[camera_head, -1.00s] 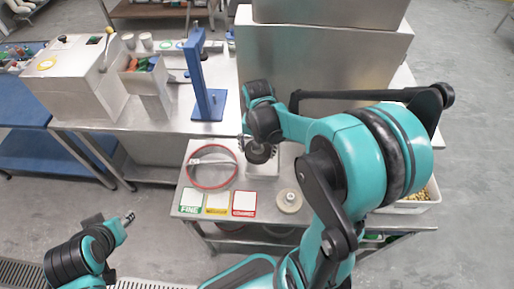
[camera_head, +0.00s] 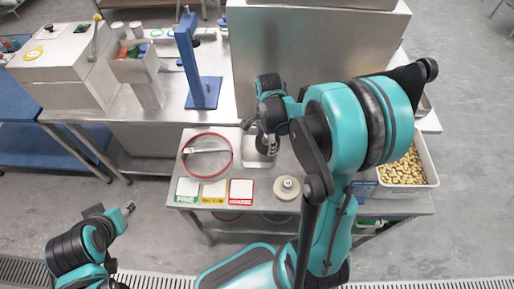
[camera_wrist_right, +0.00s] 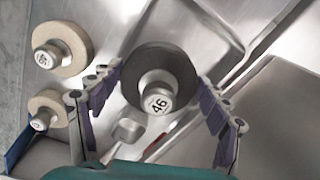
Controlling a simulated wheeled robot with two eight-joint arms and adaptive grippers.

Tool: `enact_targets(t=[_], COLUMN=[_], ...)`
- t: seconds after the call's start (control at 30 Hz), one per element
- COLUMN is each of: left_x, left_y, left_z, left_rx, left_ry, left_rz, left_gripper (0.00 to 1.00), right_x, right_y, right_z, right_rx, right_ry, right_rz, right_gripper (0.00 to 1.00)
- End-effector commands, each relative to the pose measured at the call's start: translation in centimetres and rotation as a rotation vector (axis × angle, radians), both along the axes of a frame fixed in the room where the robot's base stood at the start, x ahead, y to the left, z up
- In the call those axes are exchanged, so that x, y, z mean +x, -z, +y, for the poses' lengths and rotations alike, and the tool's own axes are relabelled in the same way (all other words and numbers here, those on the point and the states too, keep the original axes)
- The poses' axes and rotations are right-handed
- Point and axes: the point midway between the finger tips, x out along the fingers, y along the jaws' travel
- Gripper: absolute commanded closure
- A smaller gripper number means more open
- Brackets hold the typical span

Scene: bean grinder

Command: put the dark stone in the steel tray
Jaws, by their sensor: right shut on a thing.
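The dark stone is a round disc with a steel hub marked 46. In the right wrist view the dark stone (camera_wrist_right: 183,68) sits between the fingers of my right gripper (camera_wrist_right: 160,100), which is shut on it. In the head view my right gripper (camera_head: 268,143) is over the steel tray (camera_head: 250,158), and the stone is mostly hidden by the fingers. The tray's rounded rim (camera_wrist_right: 238,38) shows behind the stone in the wrist view. I cannot tell whether the stone touches the tray. My left gripper (camera_head: 128,208) is away at the lower left, its fingers too small to judge.
A pale stone (camera_head: 287,188) lies on the steel table; two pale stones show in the wrist view. A red-rimmed ring (camera_head: 207,156) and several grade cards (camera_head: 214,191) lie left. A blue stand (camera_head: 203,92) and a large steel housing (camera_head: 315,45) are behind. A bin of beans (camera_head: 403,168) stands right.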

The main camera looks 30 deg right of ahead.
Motion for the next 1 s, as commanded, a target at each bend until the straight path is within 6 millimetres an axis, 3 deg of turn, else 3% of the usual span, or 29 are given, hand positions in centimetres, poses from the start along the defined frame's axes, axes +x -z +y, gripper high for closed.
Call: enact_targets(t=[0.1,0.27,0.37,0.63,1.0], left_x=[0.0,0.0,0.0,0.0,0.0], left_y=[1.0,1.3,1.5,3.3,3.5], left_z=[0.0,0.0,0.0,0.0,0.0], left_rx=[0.0,0.0,0.0,0.0,0.0], left_ry=[0.0,0.0,0.0,0.0,0.0], left_rz=[0.0,0.0,0.0,0.0,0.0], left_gripper=[0.6,0.6,0.6,0.6,0.6], right_x=[1.9,3.1,3.3,3.2,3.2], right_y=[1.5,2.2,2.6,6.2,6.5], right_z=[1.0,1.7,1.8,1.7,1.7], right_rx=[0.0,0.0,0.0,0.0,0.0], right_ry=[-0.003,-0.001,0.0,-0.001,-0.001], right_rz=[0.0,0.0,0.0,0.0,0.0], right_gripper=[0.76,0.76,0.76,0.76,0.76])
